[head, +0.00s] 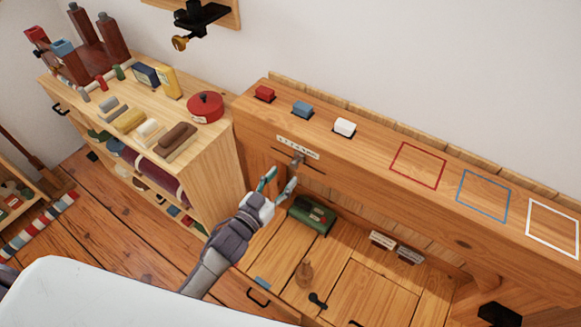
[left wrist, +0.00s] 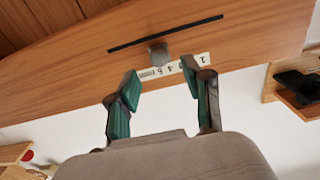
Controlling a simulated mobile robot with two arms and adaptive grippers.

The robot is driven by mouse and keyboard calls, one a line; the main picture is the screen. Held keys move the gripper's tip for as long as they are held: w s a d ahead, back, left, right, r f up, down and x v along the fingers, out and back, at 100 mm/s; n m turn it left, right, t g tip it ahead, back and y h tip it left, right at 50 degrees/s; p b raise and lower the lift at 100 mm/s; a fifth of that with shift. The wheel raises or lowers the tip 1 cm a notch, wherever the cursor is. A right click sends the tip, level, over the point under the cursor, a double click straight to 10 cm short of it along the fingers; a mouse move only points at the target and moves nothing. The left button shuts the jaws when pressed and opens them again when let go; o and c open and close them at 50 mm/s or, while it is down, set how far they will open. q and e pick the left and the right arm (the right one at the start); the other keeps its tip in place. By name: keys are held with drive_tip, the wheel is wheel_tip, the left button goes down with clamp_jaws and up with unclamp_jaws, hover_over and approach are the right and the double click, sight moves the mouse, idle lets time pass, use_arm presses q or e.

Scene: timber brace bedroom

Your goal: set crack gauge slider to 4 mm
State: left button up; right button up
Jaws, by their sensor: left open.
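The crack gauge is on the front face of a wooden beam, with a pale numbered scale (head: 298,147) beside a dark slot. Its small grey slider knob (head: 297,159) sits at the slot; the knob also shows in the left wrist view (left wrist: 158,54), beside the scale (left wrist: 160,71), which appears upside down there. I cannot read the knob's exact setting. My left gripper (head: 281,178) is open, its teal fingertips just short of the knob. In the left wrist view the open fingers (left wrist: 160,73) lie on either side of the knob's line, apart from it. My right gripper is not in view.
Red (head: 265,93), blue (head: 302,109) and white (head: 344,127) blocks sit on the beam top, with coloured outline squares to their right. A shelf (head: 215,140) stands left of the gripper. A green case (head: 312,215) lies below it.

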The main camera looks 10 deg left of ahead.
use_arm(q)
drive_tip(key=v, duration=0.6)
drive_tip(key=shift+w, duration=0.1)
drive_tip(key=s+a+f+n+g+y, duration=0.15)
drive_tip(key=s+f, duration=0.25)
drive_tip(key=f, duration=0.5)
drive_tip(key=s+a+f+g+y, duration=0.1)
drive_tip(key=s+a+f+g, duration=0.2)
drive_tip(key=f, duration=0.7)
drive_tip(key=s+a+f+g+y, duration=0.1)
drive_tip(key=s+f+g+y, duration=0.2)
drive_tip(key=f, duration=0.6)
drive_tip(key=s+a+f+g, duration=0.1)
drive_tip(key=s+f+g, duration=0.3)
drive_tip(key=s, duration=1)
drive_tip(key=s+a+f+g, duration=0.1)
drive_tip(key=s+f+g, duration=0.3)
drive_tip(key=s+f, duration=0.7)
drive_tip(key=s, duration=0.3)
drive_tip(key=shift+a+y, duration=0.2)
drive_tip(key=shift+y, duration=0.15)
drive_tip(key=shift+g, duration=0.25)
